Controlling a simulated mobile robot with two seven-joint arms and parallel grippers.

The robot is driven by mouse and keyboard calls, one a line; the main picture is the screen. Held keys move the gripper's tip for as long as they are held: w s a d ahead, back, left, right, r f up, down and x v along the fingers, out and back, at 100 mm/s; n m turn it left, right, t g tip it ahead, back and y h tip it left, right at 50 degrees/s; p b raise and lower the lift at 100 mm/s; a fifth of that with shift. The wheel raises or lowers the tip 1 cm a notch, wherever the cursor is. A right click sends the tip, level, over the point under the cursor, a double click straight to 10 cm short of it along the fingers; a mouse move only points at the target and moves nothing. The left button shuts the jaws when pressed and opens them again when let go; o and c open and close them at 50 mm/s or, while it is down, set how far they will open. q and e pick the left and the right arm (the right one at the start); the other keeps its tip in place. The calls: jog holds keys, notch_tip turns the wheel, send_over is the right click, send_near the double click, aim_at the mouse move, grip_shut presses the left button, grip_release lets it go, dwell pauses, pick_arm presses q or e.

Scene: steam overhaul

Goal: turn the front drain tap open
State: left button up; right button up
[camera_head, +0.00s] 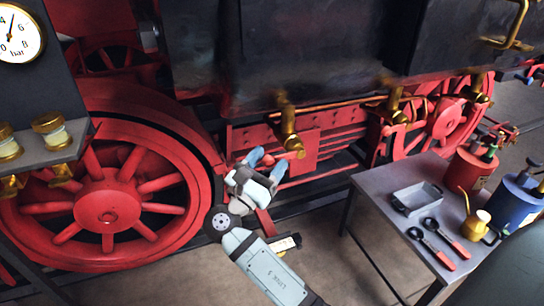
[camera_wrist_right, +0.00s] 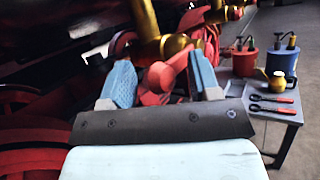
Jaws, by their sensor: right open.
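A brass drain tap (camera_head: 290,128) hangs from the underside of the black cylinder in the head view. A red handle (camera_wrist_right: 172,72) shows at its lower end in the right wrist view, below the brass body (camera_wrist_right: 165,45). My right gripper (camera_head: 268,161) is open, with its blue fingers just below and left of the tap. In the wrist view the handle appears between the two fingers (camera_wrist_right: 163,78); whether they touch it cannot be told. More brass taps hang farther right, a middle one (camera_head: 396,100) and a far one (camera_head: 480,86). My left gripper is not in view.
A large red spoked wheel (camera_head: 106,207) stands left of my right arm. A grey table (camera_head: 383,212) at right bears a metal tray (camera_head: 417,198), two red-handled tools, a brass oil can (camera_head: 477,226) and red and blue cans.

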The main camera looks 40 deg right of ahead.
dwell(0.3)
jog(key=shift+c, duration=1)
jog(key=shift+s+r, duration=0.1)
grip_shut()
jog(key=shift+d, duration=0.1)
